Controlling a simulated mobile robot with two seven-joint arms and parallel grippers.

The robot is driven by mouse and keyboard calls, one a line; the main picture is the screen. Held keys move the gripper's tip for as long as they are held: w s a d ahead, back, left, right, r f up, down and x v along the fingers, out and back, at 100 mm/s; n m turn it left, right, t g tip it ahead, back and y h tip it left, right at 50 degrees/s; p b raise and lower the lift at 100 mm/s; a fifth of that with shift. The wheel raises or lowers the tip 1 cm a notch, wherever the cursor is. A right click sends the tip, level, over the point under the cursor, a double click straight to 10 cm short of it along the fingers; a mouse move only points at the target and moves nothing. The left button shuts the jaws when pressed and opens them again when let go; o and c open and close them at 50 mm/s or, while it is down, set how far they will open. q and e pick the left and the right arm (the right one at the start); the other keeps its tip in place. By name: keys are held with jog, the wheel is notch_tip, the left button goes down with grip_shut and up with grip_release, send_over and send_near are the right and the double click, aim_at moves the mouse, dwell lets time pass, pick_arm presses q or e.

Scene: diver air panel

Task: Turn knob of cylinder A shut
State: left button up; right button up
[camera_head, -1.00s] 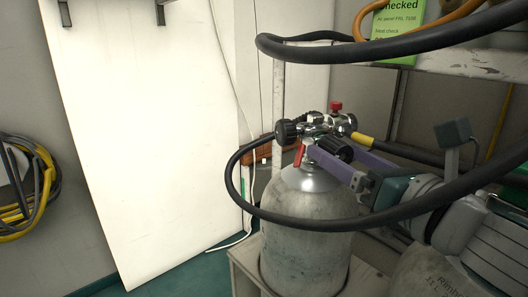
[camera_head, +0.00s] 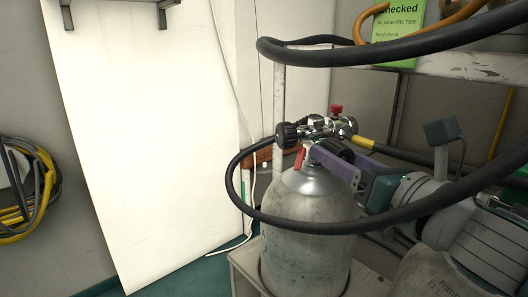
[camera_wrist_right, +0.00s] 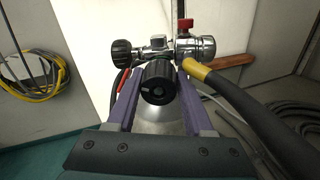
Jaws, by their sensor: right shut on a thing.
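A grey cylinder (camera_head: 305,228) with a bright domed shoulder stands upright in the head view. Its chrome valve (camera_wrist_right: 196,47) carries a black ribbed knob (camera_wrist_right: 159,82), which sits between the purple fingers of my right gripper (camera_wrist_right: 158,88) in the right wrist view. The gripper is shut on this knob, coming from the right in the head view. A second black knob (camera_head: 287,135) is at the valve's left, and a small red knob (camera_head: 336,108) is on top. I cannot read a letter on the cylinder. My left gripper is not in view.
A thick black hose (camera_head: 300,227) loops in front of the cylinder and crosses near my right wrist. A metal shelf (camera_head: 470,66) is above. Another cylinder (camera_head: 425,276) stands at lower right. A white panel (camera_head: 150,150) is at left.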

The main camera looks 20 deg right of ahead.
grip_shut()
jog(key=shift+m, duration=0.3)
jog(key=m, duration=0.4)
jog(key=shift+p, duration=0.35)
jog(key=shift+m, duration=1.3)
